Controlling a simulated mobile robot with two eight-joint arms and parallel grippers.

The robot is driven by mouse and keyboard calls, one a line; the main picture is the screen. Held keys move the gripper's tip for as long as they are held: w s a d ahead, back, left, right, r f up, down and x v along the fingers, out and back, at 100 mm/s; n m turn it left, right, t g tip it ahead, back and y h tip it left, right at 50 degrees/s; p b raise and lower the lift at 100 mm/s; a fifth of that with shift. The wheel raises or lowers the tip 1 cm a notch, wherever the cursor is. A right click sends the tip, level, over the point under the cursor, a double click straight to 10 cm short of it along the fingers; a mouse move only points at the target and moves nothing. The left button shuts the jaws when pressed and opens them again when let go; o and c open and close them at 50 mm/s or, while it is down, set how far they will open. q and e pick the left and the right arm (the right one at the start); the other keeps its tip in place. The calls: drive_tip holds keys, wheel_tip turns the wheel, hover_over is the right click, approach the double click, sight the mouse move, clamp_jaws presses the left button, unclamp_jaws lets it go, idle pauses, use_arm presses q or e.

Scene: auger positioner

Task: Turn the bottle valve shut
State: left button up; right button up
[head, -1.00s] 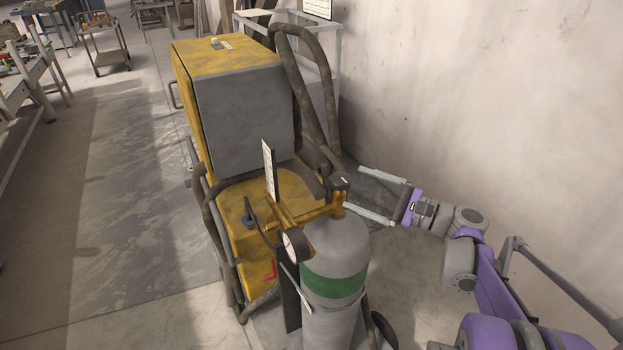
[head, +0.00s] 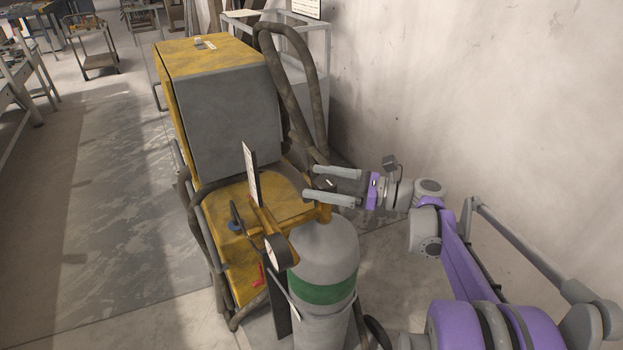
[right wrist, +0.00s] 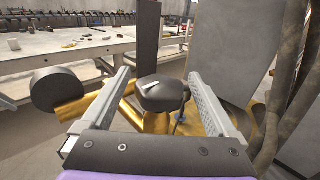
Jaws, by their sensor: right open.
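The grey gas bottle (head: 327,250) with a green band stands upright in front of the yellow machine. Its brass valve (head: 324,212) carries a dark valve knob (head: 328,183) on top. In the right wrist view the knob (right wrist: 162,93) has a small light mark and sits between the fingers, with a gap on each side. My right gripper (head: 311,181) is open, its two fingers reaching in from the right on either side of the knob. It also shows in the right wrist view (right wrist: 159,73). My left gripper is in neither view.
A round gauge (head: 276,252) and a white tag (head: 251,174) stand beside the valve on the left. The yellow and grey machine (head: 222,112) rises behind, with a thick hose (head: 287,85). A bare wall (head: 470,100) is on the right. Open floor (head: 110,200) lies left.

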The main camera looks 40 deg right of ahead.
drive_tip(key=shift+x, duration=1.15)
drive_tip(key=c, duration=1.4)
